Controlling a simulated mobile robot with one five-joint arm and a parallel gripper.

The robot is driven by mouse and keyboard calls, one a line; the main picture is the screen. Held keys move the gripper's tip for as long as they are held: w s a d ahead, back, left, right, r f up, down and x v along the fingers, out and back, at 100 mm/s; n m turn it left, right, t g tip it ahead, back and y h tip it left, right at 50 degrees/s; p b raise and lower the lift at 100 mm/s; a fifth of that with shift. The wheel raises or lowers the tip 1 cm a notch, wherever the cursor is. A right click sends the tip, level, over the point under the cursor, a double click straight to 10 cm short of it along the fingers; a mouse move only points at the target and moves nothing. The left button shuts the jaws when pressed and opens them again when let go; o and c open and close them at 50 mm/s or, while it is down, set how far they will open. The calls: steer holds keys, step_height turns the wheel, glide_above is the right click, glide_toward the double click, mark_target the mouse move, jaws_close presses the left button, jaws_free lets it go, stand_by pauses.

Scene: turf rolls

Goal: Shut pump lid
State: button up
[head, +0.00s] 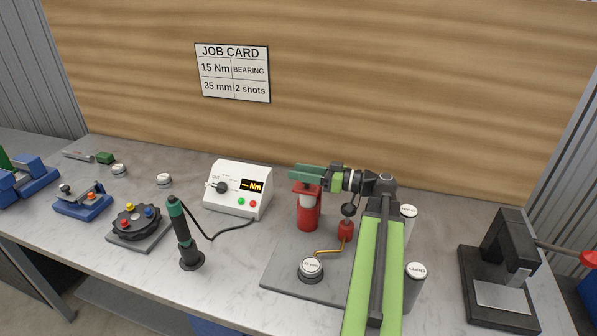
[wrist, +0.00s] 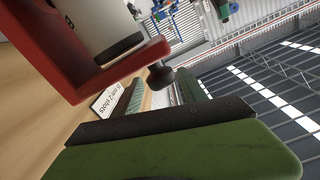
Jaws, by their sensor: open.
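The pump is a red cylinder (head: 308,212) with a pale upper part, standing on a grey plate (head: 285,272). A red bracket-like part (head: 304,187), which may be the lid, shows at its top, partly hidden by my gripper; I cannot tell its exact angle. My gripper (head: 305,173) has green fingers and is open, just above the pump top. In the wrist view a red frame (wrist: 85,75) with a pale cylinder (wrist: 100,25) and a black knob (wrist: 160,75) is close to my open gripper (wrist: 145,115).
A red post with a black ball (head: 347,211) stands right of the pump, with a brass tube to a round labelled part (head: 311,269). A white Nm box (head: 238,188) and a green-black tool (head: 184,235) are left. A black press (head: 503,270) stands right.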

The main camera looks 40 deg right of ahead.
steer(key=v, duration=1.6)
steer(key=shift+s, duration=0.25)
steer(key=shift+r, duration=0.1)
